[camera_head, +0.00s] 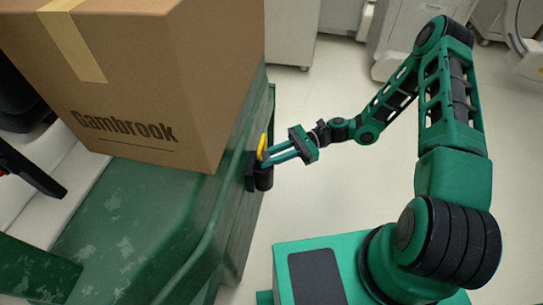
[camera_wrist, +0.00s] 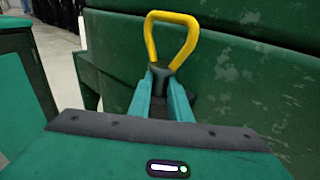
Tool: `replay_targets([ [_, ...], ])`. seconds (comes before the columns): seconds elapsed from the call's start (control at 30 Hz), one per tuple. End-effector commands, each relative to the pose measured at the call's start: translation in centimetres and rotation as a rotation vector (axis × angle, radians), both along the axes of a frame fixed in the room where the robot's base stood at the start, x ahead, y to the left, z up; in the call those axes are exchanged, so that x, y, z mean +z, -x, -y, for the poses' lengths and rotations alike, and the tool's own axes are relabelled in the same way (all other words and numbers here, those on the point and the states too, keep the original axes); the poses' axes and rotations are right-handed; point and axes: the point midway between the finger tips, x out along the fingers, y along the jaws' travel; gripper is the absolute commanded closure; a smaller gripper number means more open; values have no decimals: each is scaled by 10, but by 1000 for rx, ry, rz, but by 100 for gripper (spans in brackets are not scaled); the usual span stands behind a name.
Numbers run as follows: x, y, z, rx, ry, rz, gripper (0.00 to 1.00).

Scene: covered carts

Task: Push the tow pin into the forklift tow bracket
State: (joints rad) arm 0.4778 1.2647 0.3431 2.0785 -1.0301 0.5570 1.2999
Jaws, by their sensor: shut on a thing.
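The tow pin shows as a yellow loop handle (camera_head: 262,147) at the side of the green vehicle body; the loop also stands up in the wrist view (camera_wrist: 151,40). My gripper (camera_head: 266,160) is shut on the pin just below the loop, and its fingers also show in the wrist view (camera_wrist: 160,82). The black tow bracket (camera_head: 264,180) sticks out from the green side right under the fingertips. The pin's lower end is hidden by the fingers and bracket, so I cannot tell how deep it sits.
A large cardboard box (camera_head: 150,60) marked "Gambrook" stands on the green body (camera_head: 130,225), close above and left of my gripper. Pale floor (camera_head: 330,205) lies open between the body and my base. Pale cabinets (camera_head: 291,30) stand at the back.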

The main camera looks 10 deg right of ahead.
Motion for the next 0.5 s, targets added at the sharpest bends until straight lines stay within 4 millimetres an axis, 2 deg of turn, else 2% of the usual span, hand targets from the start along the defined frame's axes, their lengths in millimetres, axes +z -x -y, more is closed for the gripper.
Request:
replay_targets([
  [0.3, -6, 0, 0, 1, -2, 0, 100],
  [0.33, -6, 0, 0, 1, -2, 0, 78],
  [0.4, -6, 0, 0, 1, -2, 0, 61],
  [0.5, -6, 0, 0, 0, -1, 0, 61],
])
